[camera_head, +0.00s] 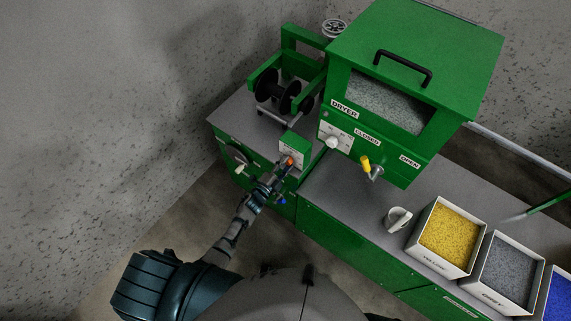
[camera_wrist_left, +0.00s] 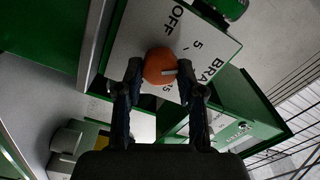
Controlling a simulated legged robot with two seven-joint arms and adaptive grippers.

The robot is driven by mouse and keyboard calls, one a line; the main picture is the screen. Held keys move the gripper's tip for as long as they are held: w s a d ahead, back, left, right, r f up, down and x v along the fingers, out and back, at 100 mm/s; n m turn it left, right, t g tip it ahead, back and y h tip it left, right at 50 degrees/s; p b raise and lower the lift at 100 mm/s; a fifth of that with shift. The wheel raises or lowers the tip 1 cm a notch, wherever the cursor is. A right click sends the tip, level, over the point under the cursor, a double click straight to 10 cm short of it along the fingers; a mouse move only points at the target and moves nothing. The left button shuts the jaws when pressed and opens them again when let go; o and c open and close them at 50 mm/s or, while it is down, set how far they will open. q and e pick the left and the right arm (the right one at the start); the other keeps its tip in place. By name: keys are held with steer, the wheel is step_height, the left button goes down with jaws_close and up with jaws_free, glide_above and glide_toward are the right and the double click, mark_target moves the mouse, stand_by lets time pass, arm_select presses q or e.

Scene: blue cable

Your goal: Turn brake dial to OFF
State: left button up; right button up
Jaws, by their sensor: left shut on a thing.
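The orange brake dial (camera_wrist_left: 159,66) sits on a white plate (camera_wrist_left: 200,35) marked OFF, BRA and 5 in the left wrist view. A pale pointer on the dial points right, away from the OFF label. In the head view the dial (camera_head: 289,161) is on the small green box (camera_head: 294,148). My left gripper (camera_wrist_left: 160,80) is shut on the dial, one finger on each side; it also shows in the head view (camera_head: 282,168). My right gripper is not in view.
A black spool (camera_head: 278,92) stands behind the dial box. The green dryer (camera_head: 400,75) with a yellow-handled lever (camera_head: 366,164) is to the right. A white mug (camera_head: 397,219) and bins of yellow (camera_head: 437,264), grey and blue pellets stand farther right on the bench.

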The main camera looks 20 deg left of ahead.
arm_select(q)
steer(key=n, duration=0.3)
steer(key=n+p, duration=0.1)
steer(key=n, duration=0.2)
steer(key=shift+s+a+f+n, duration=0.1)
steer(key=shift+f+n, duration=0.05)
steer(key=shift+n, duration=0.15)
steer(key=n, duration=0.3)
steer(key=shift+f+p, duration=0.1)
steer(key=shift+p, duration=0.3)
steer(key=shift+f+n, duration=0.1)
steer(key=shift+n, duration=1.5)
steer(key=shift+s, duration=0.1)
steer(key=o, duration=1.1)
steer(key=shift+o, duration=0.3)
steer(key=shift+w, duration=0.2)
